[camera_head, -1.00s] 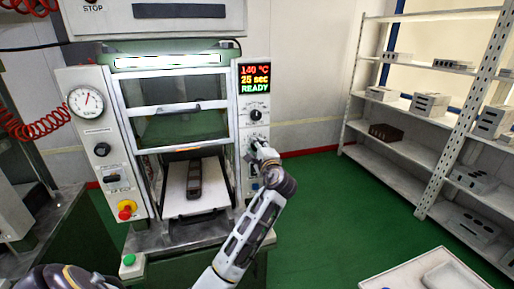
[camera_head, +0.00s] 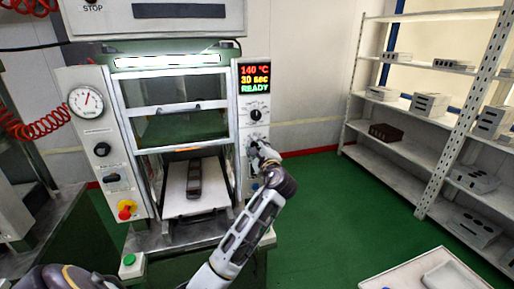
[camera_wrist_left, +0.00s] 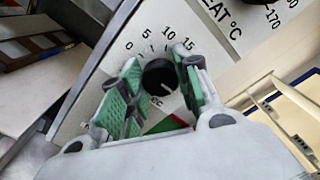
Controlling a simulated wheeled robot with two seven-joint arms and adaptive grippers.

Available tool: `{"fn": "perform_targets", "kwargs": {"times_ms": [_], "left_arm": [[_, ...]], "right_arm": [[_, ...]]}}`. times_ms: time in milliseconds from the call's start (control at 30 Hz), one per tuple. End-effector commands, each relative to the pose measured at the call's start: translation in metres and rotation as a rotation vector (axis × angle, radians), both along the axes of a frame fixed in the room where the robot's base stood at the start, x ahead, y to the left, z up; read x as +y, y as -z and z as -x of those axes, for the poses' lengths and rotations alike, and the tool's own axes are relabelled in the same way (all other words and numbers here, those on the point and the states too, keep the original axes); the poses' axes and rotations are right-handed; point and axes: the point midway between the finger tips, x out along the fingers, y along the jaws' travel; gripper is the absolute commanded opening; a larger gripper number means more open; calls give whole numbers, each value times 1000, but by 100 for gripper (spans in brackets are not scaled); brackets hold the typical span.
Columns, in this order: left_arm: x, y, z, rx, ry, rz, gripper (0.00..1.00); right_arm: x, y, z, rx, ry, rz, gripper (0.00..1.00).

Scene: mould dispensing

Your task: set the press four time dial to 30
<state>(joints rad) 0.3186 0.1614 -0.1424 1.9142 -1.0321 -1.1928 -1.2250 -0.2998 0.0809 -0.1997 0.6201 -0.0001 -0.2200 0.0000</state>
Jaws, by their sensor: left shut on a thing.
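The press (camera_head: 182,140) stands in the middle left of the head view. Its lit display (camera_head: 255,78) reads 140 °C, 30 sec, READY. The time dial (camera_wrist_left: 160,76) is a black knob with a scale of 0, 5, 10, 15 and more in the left wrist view; part of the scale is hidden by my fingers. My left gripper (camera_head: 260,153) is at the press's right panel, below the heat dial (camera_head: 256,115). In the left wrist view its green-padded fingers are shut around the time dial, one on each side. My right gripper does not show.
A dark mould (camera_head: 194,178) lies on the press's pale lower plate. A red emergency button (camera_head: 125,211) and a green button (camera_head: 129,260) are at the press's left. A metal shelf (camera_head: 400,146) with blocks stands at right. The green floor (camera_head: 335,200) between is clear.

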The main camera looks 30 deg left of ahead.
Motion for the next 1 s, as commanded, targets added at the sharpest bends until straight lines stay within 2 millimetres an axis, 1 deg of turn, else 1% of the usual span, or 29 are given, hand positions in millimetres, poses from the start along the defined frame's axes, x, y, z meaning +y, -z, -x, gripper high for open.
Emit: {"fn": "perform_targets", "kwargs": {"times_ms": [33,67,100,233,467,567,667,867,1000], "left_arm": [[1,-4,0,-7,-1,-5,9],[1,-4,0,-7,-1,-5,9],[1,-4,0,-7,-1,-5,38],[1,-3,0,-6,-1,-4,54],[0,-2,0,-4,0,-1,55],[0,-1,0,-3,-1,-1,55],[-2,-1,1,-3,0,0,55],[-11,-1,9,-2,2,0,55],[-24,-1,21,-3,1,1,55]], "right_arm": [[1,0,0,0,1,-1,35],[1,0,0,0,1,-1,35],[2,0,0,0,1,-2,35],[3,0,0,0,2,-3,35],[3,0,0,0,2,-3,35],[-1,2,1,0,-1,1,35],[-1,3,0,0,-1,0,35],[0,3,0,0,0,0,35],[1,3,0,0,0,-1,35]]}}
